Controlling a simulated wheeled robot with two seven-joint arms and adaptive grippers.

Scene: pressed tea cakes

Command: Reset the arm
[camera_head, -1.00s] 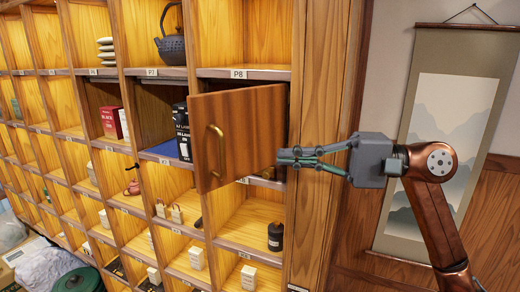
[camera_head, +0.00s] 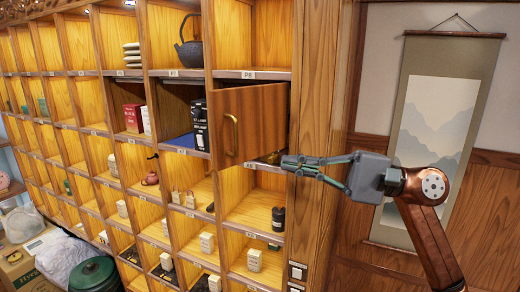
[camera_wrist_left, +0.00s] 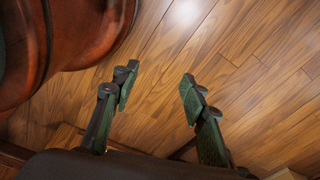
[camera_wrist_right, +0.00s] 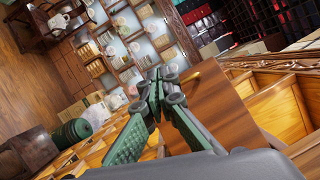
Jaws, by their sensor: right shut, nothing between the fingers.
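My right gripper (camera_head: 286,163) is shut and empty, level with the lower right corner of a wooden door (camera_head: 250,122) in the head view. The door has a brass handle (camera_head: 231,134) and stands ajar at the P8 compartment. In the right wrist view the gripper's fingertips (camera_wrist_right: 162,80) meet, and a brown wooden panel (camera_wrist_right: 215,105) lies just to their right. I cannot tell whether the fingers touch it. My left gripper (camera_wrist_left: 157,88) shows only in the left wrist view, open and empty above the wooden floor.
The cabinet's compartments hold a dark teapot (camera_head: 189,45), a black box (camera_head: 199,124), a red box (camera_head: 133,118) and a black jar (camera_head: 278,219). A hanging scroll (camera_head: 438,140) is on the wall behind my right arm. A green lidded pot (camera_head: 95,274) stands at lower left.

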